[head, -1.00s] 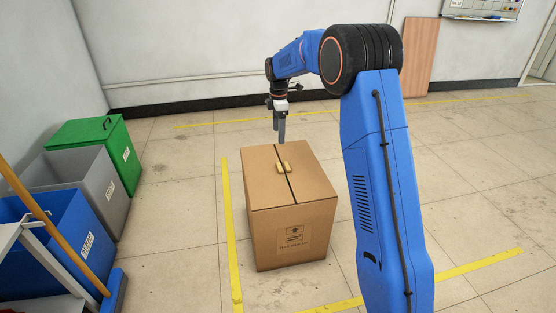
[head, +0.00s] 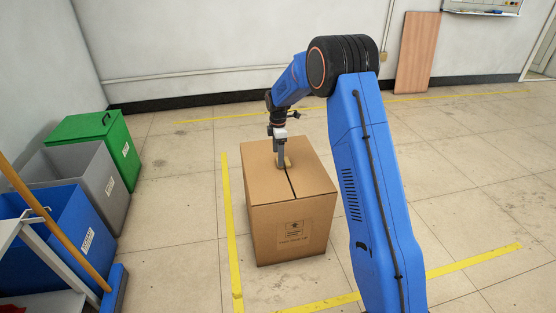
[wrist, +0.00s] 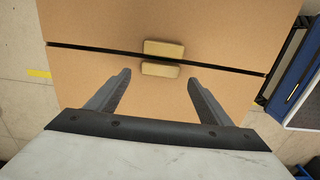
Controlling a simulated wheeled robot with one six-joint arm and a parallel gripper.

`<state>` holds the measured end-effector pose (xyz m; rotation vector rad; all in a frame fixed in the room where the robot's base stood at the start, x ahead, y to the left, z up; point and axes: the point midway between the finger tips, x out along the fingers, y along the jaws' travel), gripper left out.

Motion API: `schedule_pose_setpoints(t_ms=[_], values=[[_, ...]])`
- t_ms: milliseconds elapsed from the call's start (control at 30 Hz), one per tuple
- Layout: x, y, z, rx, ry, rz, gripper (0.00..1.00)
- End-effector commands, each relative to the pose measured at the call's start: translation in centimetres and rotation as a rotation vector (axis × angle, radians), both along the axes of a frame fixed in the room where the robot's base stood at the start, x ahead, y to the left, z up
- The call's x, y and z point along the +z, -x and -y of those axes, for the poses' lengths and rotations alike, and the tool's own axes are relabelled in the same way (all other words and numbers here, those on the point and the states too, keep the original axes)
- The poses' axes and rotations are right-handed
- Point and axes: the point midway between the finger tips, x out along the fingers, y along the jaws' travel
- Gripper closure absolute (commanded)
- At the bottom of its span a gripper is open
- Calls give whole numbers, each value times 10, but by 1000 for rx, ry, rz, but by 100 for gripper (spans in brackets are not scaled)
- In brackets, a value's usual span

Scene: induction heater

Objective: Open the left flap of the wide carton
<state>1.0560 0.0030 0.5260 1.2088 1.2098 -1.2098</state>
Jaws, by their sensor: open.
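The wide carton (head: 268,225) stands on the floor, its two top flaps lying flat and closed along a dark seam. In the wrist view, two tan grip blocks sit either side of the seam: the far block (wrist: 164,48) and the near block (wrist: 160,69). My gripper (head: 281,165) points down at the carton's top, just left of the seam, over the left flap (head: 263,178). In the wrist view my gripper (wrist: 159,78) is open, its fingers spread either side of the near block and apart from it. In the head view my gripper hides the left block.
Green (head: 95,135), grey (head: 85,185) and blue (head: 60,235) bins stand at the left, with a broom (head: 52,228) in front. Yellow floor lines (head: 231,230) run beside the carton. The floor right of my arm is clear.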

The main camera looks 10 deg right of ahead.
Motion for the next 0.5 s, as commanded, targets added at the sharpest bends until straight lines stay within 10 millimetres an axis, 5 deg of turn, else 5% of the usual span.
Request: schedule_pose_setpoints(t_ms=[200, 500], values=[[-25, 0, 0, 0, 0, -1, 27], [-33, 0, 0, 0, 0, 1, 27]])
